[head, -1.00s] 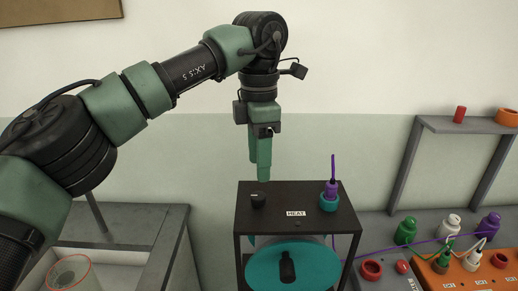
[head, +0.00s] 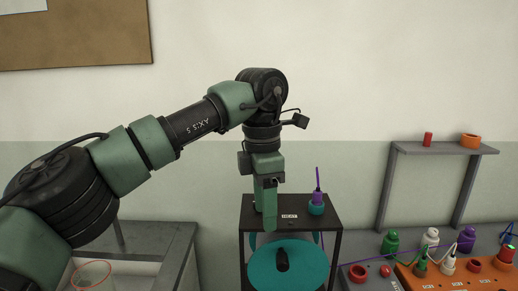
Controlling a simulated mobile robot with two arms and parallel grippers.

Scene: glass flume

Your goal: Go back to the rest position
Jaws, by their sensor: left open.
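My left gripper (head: 264,214) points straight down in the middle of the head view, with green fingers seen nearly edge-on. It is open and nothing shows between its fingers. The fingers overlap the left part of the dark box labelled HEAT (head: 318,229) in the picture. Whether they touch the box I cannot tell. The black knob on the box top is hidden behind the fingers. My right gripper is not in view.
A teal disc (head: 310,272) with a black handle is on the box front.

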